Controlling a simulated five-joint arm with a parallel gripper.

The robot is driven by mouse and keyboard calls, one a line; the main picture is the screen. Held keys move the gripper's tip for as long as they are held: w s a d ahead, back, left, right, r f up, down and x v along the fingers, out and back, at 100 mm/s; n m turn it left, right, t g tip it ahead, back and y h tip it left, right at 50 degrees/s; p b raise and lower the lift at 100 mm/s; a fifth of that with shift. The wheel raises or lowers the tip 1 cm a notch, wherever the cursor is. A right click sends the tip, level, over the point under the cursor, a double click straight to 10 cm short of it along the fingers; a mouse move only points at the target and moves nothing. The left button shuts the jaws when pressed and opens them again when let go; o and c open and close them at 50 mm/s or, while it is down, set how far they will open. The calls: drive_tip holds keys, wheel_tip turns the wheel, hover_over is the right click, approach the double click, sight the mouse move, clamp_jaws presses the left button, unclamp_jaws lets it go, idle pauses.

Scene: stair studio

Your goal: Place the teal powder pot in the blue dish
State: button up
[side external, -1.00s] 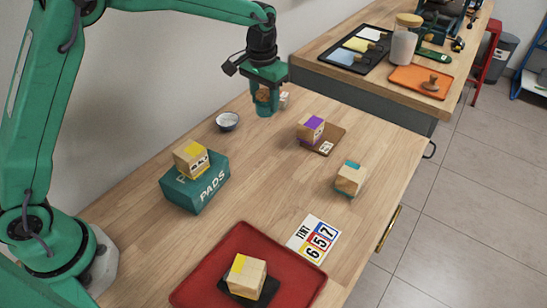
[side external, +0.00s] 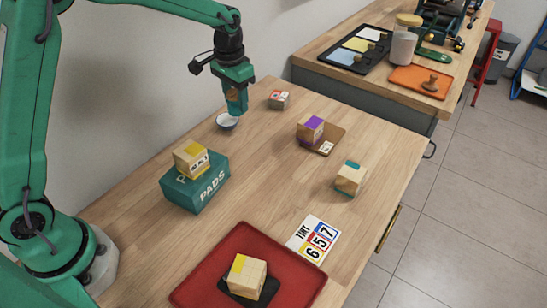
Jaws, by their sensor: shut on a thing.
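My gripper (side external: 236,98) points down at the back of the wooden table and is shut on the teal powder pot. The pot is mostly hidden by the green fingers, and only a small brownish patch shows between them, so its outline is hard to tell. The small pale blue-white dish (side external: 226,122) stands on the table just below the fingertips. The fingertips overlap the dish's far right rim in this view. I cannot tell whether the pot touches the dish.
A small red-and-white block (side external: 278,100) stands right of my gripper. A yellow-topped block (side external: 191,159) sits on a teal box (side external: 200,190). A red tray (side external: 215,262) lies in front.

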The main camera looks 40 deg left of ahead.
drive_tip(key=w+a+f, duration=0.1)
drive_tip(key=a, duration=0.1)
drive_tip(key=w+a+f, duration=0.1)
drive_tip(key=a+f, duration=0.1)
drive_tip(key=a, duration=0.1)
drive_tip(key=w+a+f, duration=0.1)
drive_tip(key=a+f, duration=0.1)
drive_tip(key=a, duration=0.1)
drive_tip(key=shift+w+f, duration=0.15)
drive_tip(key=shift+w, duration=0.2)
drive_tip(key=shift+f, duration=2)
drive_tip(key=shift+f, duration=0.65)
drive_tip(key=o, duration=1)
drive_tip(key=shift+f, duration=0.1)
drive_tip(key=shift+d, duration=0.1)
drive_tip(key=shift+s, duration=0.1)
drive_tip(key=shift+s+r, duration=0.2)
drive_tip(key=shift+r, duration=6.6)
